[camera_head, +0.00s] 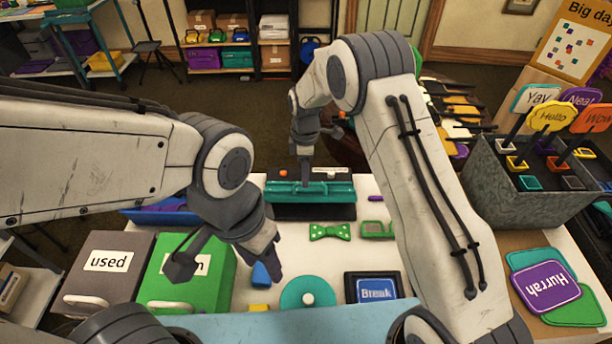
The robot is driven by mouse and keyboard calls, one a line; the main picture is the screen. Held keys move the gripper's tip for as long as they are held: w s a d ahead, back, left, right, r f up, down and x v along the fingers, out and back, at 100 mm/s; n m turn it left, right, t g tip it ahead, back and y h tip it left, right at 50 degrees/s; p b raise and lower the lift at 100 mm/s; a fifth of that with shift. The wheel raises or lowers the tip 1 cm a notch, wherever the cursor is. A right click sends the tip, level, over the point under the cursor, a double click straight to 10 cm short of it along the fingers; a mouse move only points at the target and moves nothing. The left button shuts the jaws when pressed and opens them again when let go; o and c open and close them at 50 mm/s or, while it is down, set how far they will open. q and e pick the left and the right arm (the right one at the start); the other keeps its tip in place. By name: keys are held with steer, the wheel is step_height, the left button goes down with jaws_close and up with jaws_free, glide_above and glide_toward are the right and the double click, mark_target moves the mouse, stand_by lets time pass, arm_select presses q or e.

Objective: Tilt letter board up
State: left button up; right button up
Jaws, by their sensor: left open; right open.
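A dark board with a teal front bar (330,188) lies at the far middle of the white table, with small coloured pieces along its back. A small dark-framed board reading "Break" (375,289) lies at the near right; I cannot tell which one is the letter board. My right gripper (304,183) points down at the teal bar's left half; it is open, and contact is unclear. My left gripper (228,266) is open over the green box's right edge, its fingers wide apart with nothing between them.
A brown box marked "used" (108,262) and a green box (202,285) stand at the left. A green bow tie (330,231) and a teal disc (308,292) lie mid-table. A grey bin of signs (530,190) and a "Hurrah" sign (546,286) are at the right.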

step_height(320, 180, up, 9)
steer(key=b, duration=0.1)
steer(key=shift+w+r, duration=0.2)
steer(key=shift+w, duration=0.2)
steer(key=s+a+r+m, duration=0.2)
steer(key=s+r, duration=0.2)
steer(key=s, duration=0.3)
steer(key=s+a+r+m, duration=0.2)
steer(key=s+r, duration=0.2)
steer(key=s, duration=0.4)
steer(key=s+d+m, duration=0.2)
steer(key=s+m, duration=0.1)
steer(key=s, duration=0.6)
steer(key=s+d+m+y, duration=0.1)
steer(key=s+d+m, duration=0.1)
steer(key=s, duration=0.8)
steer(key=shift+s+d+f+m+t, duration=0.2)
steer(key=shift+s+f+m+t, duration=0.1)
steer(key=shift+m+t, duration=0.15)
steer(key=shift+w, duration=0.1)
